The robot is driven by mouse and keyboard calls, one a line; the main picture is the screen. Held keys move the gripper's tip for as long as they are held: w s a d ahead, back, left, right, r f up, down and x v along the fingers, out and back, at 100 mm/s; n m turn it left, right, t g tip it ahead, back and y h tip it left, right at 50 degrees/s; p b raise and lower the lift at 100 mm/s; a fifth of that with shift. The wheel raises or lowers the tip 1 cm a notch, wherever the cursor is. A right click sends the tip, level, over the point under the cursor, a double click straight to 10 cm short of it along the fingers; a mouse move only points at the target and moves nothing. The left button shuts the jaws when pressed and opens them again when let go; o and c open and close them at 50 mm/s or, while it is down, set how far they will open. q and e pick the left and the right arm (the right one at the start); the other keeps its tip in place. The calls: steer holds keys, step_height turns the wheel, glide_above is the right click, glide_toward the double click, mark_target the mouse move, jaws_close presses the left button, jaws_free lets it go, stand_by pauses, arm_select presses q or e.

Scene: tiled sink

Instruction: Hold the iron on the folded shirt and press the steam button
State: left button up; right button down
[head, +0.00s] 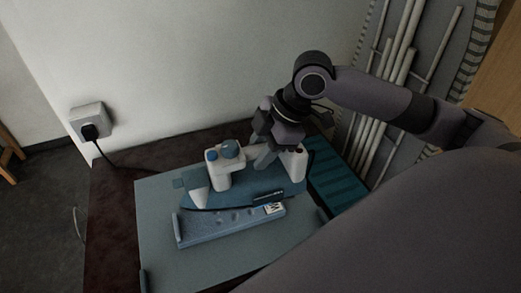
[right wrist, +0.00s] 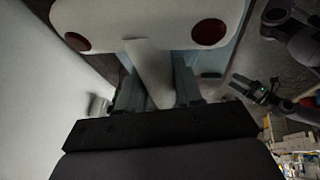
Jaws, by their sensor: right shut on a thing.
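The iron (head: 222,178), white and blue with blue knobs on top, lies with its pointed nose to the left. My right gripper (head: 264,160) comes down from above and is shut on its handle. In the right wrist view the white handle bar (right wrist: 150,78) runs between the two fingers, below a white heel (right wrist: 150,18) with two dark red discs. A blue-grey slab with an "M" tag, seemingly the folded shirt (head: 222,228), lies in front of the iron. I cannot tell how far the iron rests on it. My left gripper (right wrist: 252,90) shows small in the right wrist view; its jaw state is unclear.
A pale blue-grey mat (head: 165,255) covers much of the dark table (head: 112,205). A teal ribbed pad (head: 335,178) lies right of the iron. A cable runs to the wall socket (head: 88,118) at left. Pale pipes (head: 400,50) stand behind right.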

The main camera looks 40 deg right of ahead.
mark_target(260, 173)
step_height(260, 173, down, 3)
steer(key=b, duration=0.3)
steer(key=shift+f+b, duration=0.15)
steer(key=shift+b, duration=0.25)
steer(key=shift+f, duration=0.85)
steer(key=shift+w+f, duration=0.1)
steer(key=shift+f, duration=0.85)
